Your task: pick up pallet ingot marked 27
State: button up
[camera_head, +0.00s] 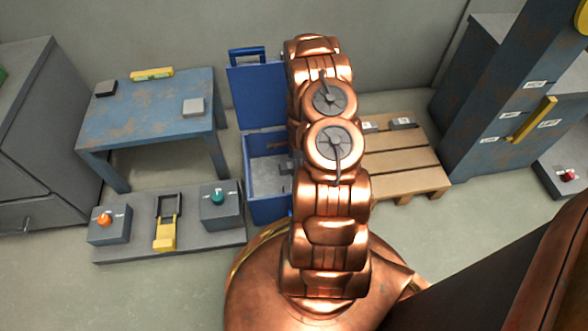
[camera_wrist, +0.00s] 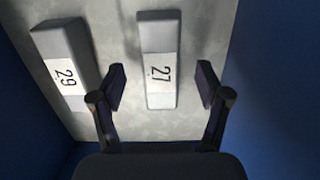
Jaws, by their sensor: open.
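The ingot marked 27 (camera_wrist: 160,95) is a grey bar with a white label, lying on a grey floor between blue walls in the wrist view. My gripper (camera_wrist: 162,82) is open, with one finger on each side of this ingot in the picture. I see a gap on both sides, and I cannot tell the height between fingertips and ingot. A second grey ingot marked 29 (camera_wrist: 66,62) lies to its left.
A wooden pallet (camera_head: 400,175) with grey blocks (camera_head: 402,123) stands right of my arm. A blue table (camera_head: 150,110) and a control plinth (camera_head: 140,240) with an orange and a green knob stand left. The blue wall (camera_wrist: 275,90) is close on the gripper's right.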

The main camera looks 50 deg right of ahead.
jog(key=shift+a+f, duration=0.1)
jog(key=shift+f, duration=0.65)
jog(key=shift+r, duration=0.1)
grip_shut()
